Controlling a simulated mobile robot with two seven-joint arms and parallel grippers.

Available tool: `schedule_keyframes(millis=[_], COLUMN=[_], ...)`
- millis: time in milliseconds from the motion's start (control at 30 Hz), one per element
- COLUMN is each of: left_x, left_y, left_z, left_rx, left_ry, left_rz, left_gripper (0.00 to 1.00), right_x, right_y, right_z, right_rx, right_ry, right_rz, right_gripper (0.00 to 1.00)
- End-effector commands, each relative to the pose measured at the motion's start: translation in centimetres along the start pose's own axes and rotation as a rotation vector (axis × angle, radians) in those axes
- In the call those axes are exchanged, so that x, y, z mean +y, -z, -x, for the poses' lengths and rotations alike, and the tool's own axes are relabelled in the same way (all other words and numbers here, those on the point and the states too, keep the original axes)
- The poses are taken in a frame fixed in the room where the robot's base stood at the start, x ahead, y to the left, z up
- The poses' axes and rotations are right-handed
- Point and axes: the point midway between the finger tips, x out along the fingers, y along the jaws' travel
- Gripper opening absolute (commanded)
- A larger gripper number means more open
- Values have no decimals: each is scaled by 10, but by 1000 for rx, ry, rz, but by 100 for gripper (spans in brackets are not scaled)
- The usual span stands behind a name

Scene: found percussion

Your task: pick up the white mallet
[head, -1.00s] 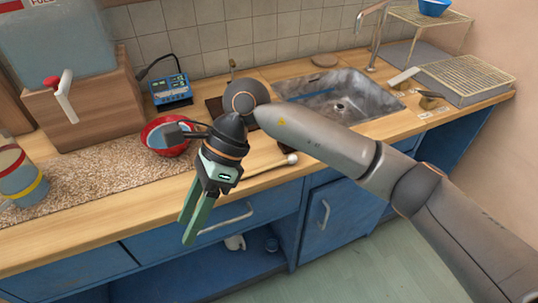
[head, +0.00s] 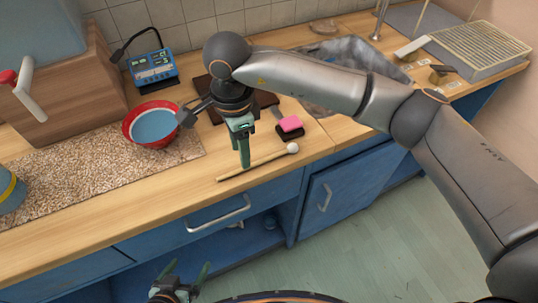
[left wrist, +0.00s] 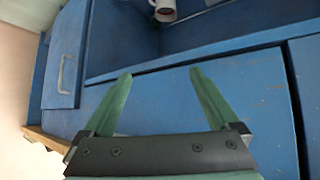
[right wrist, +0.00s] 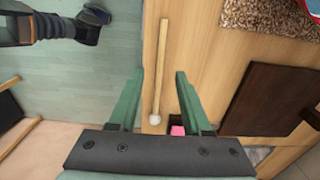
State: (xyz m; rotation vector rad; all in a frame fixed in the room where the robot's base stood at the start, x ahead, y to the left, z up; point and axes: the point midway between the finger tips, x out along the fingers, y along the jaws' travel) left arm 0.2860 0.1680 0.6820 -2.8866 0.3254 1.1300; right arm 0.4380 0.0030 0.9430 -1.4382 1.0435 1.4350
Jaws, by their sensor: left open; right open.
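The white mallet has a pale wooden stick (head: 240,172) and a round white head (head: 292,148). It lies on the wooden counter near the front edge, its head to the right. My right gripper (head: 244,165) is open and points down at the stick. In the right wrist view the stick (right wrist: 161,60) runs between the two open fingertips (right wrist: 160,73), with the white head (right wrist: 155,119) nearer the palm. I cannot tell how high the fingertips are above the counter. My left gripper (head: 184,267) is open and empty, low in front of the blue cabinet, away from the mallet.
A dark board (head: 203,84) lies behind my right gripper. A red bowl (head: 130,128), a blue meter (head: 152,68) and a speckled mat (head: 70,172) are to the left; the sink (head: 335,55) is to the right.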

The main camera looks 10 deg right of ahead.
Motion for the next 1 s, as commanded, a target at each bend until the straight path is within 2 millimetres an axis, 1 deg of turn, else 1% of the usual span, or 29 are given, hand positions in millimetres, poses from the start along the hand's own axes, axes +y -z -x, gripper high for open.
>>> schedule_keyframes(millis=[200, 300, 433, 633, 1000], left_x=[0, 0, 0, 0, 0], left_y=[7, 7, 7, 7, 7], left_z=[6, 6, 6, 6, 6], left_rx=[1, 1, 1, 1, 0], left_ry=[0, 0, 0, 0, 0], left_rz=[0, 0, 0, 0, 0], left_gripper=[94, 94, 94, 94, 94], right_x=[1, 0, 0, 0, 0], right_y=[3, 3, 3, 3, 3], right_z=[-30, -43, -51, -51, -50], right_rx=[-1, -1, -1, -1, -1], right_ry=[-7, -4, -2, -1, -1], right_rz=[-1, 0, 0, 0, 0], right_gripper=[49, 49, 49, 49, 7])
